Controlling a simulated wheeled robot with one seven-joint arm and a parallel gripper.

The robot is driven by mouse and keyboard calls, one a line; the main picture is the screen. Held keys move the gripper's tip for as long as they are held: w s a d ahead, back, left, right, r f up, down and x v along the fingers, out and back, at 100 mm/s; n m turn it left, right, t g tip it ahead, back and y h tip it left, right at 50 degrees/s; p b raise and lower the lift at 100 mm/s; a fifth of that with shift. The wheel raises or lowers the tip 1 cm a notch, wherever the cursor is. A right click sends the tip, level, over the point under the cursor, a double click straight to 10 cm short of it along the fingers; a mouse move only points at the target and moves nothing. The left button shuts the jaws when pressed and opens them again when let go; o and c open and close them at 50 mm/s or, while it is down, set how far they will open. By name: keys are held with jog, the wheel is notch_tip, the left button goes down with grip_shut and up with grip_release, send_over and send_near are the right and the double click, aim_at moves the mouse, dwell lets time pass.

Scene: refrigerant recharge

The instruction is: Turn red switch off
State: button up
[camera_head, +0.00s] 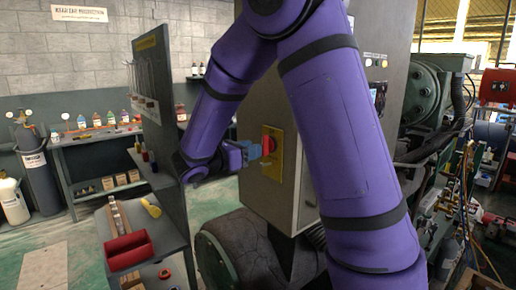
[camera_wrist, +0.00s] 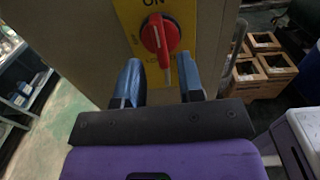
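The red switch (camera_wrist: 160,38) is a red rotary knob on a yellow plate (camera_wrist: 186,16) fixed to a grey cabinet. In the wrist view the word "ON" shows above the knob, and the handle points down and slightly right. In the head view the red switch (camera_head: 267,144) is partly hidden by my gripper. My gripper (camera_wrist: 160,75) has two blue fingers spread apart, one on each side below the knob, with nothing between them. In the head view my gripper (camera_head: 252,150) is in front of the plate. I cannot tell whether the fingers touch the knob.
A shelf with a red bin (camera_head: 128,250) and a yellow-handled tool (camera_head: 151,207) stands left of the cabinet (camera_head: 290,192). A round tank lies below. Machinery and pipes crowd the right. Wooden crates (camera_wrist: 258,72) show at right in the wrist view. Green floor at left is open.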

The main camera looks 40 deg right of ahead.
jog(key=shift+d, duration=1.2)
jog(key=shift+c, duration=0.7)
grip_shut()
jog(key=n, duration=0.4)
jog(key=shift+n, duration=0.3)
jog(key=n, duration=0.4)
